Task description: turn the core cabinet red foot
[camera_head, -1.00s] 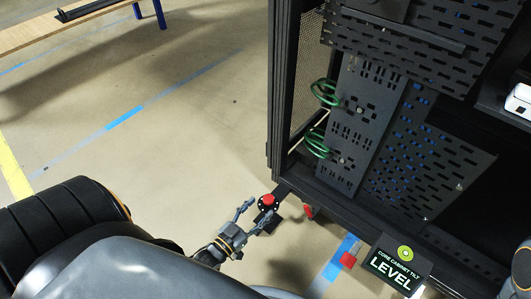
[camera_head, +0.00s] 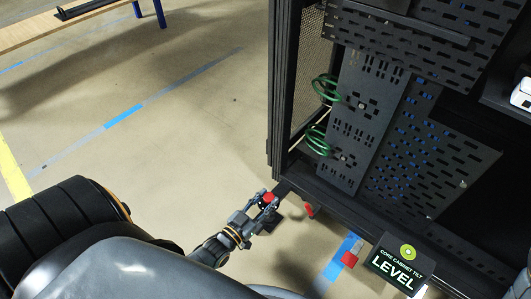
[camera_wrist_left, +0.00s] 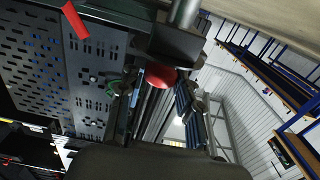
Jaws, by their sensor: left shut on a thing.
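The red foot (camera_head: 268,197) is a small red knob at the near left bottom corner of the black core cabinet (camera_head: 330,190). My left gripper (camera_head: 263,203) is shut on it, with its fingers on either side. In the left wrist view the red foot (camera_wrist_left: 161,76) sits between the fingers, under a dark bracket. A sign (camera_head: 396,272) at the cabinet's front reads "CORE CABINET TILT LEVEL" with a green round dial above the words. My right gripper is not clearly in view.
Another red part (camera_head: 349,259) is by the cabinet's lower front edge. A wooden bench (camera_head: 60,30) stands at the back left. The floor between is clear.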

